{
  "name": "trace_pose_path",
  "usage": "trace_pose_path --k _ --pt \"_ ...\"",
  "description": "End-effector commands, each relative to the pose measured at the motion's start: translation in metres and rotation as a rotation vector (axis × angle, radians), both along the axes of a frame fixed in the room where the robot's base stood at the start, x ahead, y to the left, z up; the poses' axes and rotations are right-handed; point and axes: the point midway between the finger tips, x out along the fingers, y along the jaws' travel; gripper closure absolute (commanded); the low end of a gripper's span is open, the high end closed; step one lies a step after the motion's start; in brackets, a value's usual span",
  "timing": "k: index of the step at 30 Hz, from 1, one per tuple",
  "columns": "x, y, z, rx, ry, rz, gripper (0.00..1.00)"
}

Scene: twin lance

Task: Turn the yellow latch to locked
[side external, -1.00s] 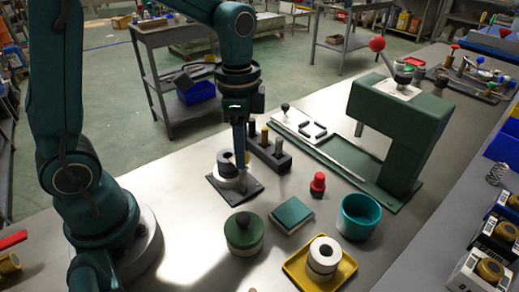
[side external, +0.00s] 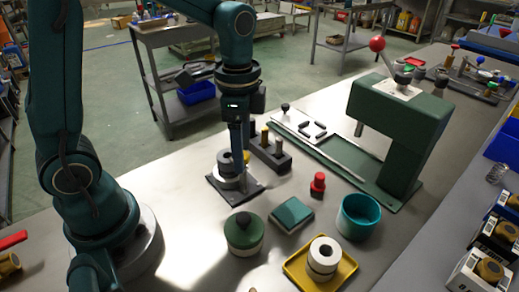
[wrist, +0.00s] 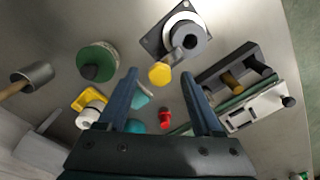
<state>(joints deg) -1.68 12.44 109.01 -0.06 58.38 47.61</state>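The yellow latch (wrist: 160,73) is a small yellow knob on a short grey arm. It is attached to a dark grey ring fixture (wrist: 186,38) on a square plate. In the wrist view it lies between the lines of my two fingers, near their tips, with a gap on each side. My gripper (wrist: 160,75) is open and empty. In the side view my gripper (side external: 239,168) points down at the near side of the fixture (side external: 227,165), and only a bit of the yellow latch (side external: 247,156) shows beside the fingers. I cannot tell whether a finger touches it.
A dark block with several pegs (side external: 270,155) stands close behind the fixture. A green-lidded round pot (side external: 243,233), a teal-topped block (side external: 293,214), a red knob (side external: 318,183), a teal bowl (side external: 358,215) and a yellow tray (side external: 343,275) stand nearby. A green press (side external: 400,125) is at the right.

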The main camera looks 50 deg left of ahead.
Motion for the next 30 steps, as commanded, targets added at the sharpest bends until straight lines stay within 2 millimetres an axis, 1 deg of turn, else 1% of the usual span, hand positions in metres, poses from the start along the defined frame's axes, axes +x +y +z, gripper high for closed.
trace_pose_path --k 5,8,15,18,28,30 --pt "0.0 0.0 0.002 0.0 0.0 0.0 0.33" --pt "0.001 0.0 0.011 0.001 -0.004 0.0 0.33" --pt "0.001 0.0 0.042 0.0 -0.004 0.0 0.33" --pt "0.001 0.0 0.049 0.0 -0.003 0.0 0.33" --pt "0.0 0.0 0.051 0.0 0.0 0.0 0.33" --pt "0.0 0.0 0.055 0.001 -0.012 -0.001 0.33"
